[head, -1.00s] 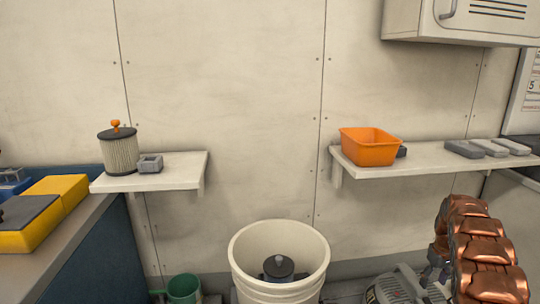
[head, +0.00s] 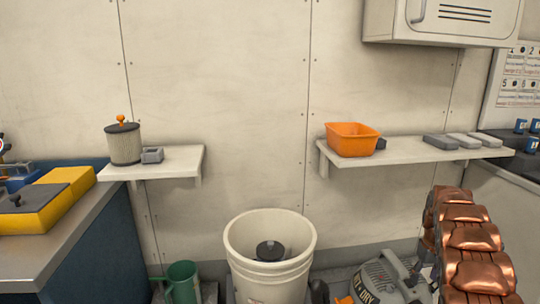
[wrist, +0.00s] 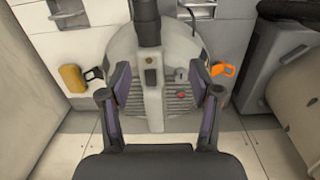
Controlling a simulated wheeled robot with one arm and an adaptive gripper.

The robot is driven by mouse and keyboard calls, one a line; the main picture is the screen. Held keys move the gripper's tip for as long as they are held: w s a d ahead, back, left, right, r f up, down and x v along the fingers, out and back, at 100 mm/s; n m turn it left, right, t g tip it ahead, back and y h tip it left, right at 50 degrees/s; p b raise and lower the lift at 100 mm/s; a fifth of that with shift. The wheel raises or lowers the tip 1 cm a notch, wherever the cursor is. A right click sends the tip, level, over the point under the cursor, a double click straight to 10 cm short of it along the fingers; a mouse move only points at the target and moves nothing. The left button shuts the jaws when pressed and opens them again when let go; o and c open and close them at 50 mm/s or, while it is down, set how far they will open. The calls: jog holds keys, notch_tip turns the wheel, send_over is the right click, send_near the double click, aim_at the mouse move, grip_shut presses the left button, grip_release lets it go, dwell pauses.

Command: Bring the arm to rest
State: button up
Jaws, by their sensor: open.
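My gripper (wrist: 160,95) shows in the wrist view with its two fingers spread wide apart. Nothing is held between them. It points at a grey, rounded machine with vents and a red button (wrist: 181,95), which lies beyond the fingertips. I cannot tell how large the gap to it is. The gripper cannot be made out in the head view.
A white bucket (head: 243,262) with a dark object inside stands at the middle front. A grey vacuum (head: 383,277) is right of it. A left shelf (head: 187,160) bears a filter (head: 124,147); a right shelf (head: 400,153) bears an orange bin (head: 352,142).

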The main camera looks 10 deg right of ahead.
jog(key=s+a+r, duration=0.4)
jog(key=a+r, duration=0.1)
jog(key=a, duration=0.3)
jog(key=s+a+r+m+g, duration=0.1)
jog(key=s+a+r, duration=0.3)
jog(key=a, duration=0.5)
jog(key=s+a+r, duration=0.4)
jog(key=a+r, duration=0.1)
jog(key=a, duration=0.3)
jog(key=s+a+n+g, duration=0.1)
jog(key=s+a, duration=0.8)
jog(key=s, duration=0.3)
jog(key=s+a+n, duration=0.1)
jog(key=s+a, duration=0.7)
jog(key=s, duration=0.4)
jog(key=s+p+v, duration=0.2)
jog(key=p+v, duration=1)
jog(key=s+r+p+v, duration=0.1)
jog(key=s+p+v, duration=0.2)
jog(key=p+v, duration=0.9)
jog(key=shift+s+r+t+p, duration=0.3)
jog(key=shift+s, duration=0.15)
